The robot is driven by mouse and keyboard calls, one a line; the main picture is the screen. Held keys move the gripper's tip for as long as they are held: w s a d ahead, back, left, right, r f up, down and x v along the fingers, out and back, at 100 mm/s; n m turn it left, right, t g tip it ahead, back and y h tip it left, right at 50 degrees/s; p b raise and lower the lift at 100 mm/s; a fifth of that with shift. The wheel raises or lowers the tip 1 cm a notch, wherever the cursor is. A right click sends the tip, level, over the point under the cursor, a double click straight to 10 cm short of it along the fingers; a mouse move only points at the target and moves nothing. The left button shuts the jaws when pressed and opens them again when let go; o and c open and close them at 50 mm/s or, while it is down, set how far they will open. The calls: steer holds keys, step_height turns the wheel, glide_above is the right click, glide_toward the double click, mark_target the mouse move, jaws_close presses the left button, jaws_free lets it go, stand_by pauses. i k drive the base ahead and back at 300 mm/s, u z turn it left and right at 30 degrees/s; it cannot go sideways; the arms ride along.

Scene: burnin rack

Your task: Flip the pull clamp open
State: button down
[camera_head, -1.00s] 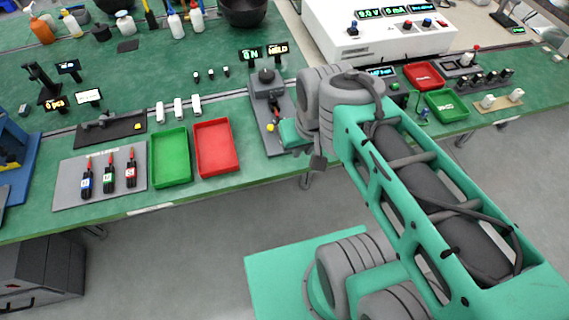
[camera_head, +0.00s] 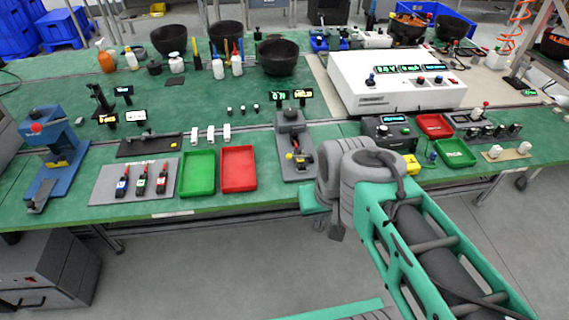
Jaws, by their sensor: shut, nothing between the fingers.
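A grey fixture (camera_head: 291,121) with a knob and a yellow part stands just left of my arm. A red tray (camera_head: 239,170), a green tray (camera_head: 197,175) and a board (camera_head: 110,183) with three tools line the front. A blue press (camera_head: 47,150) stands far left.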

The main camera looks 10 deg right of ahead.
mark_target(289, 156)
steer(key=u, duration=1.3)
steer(key=i, duration=0.9)
steer(key=z, duration=0.8)
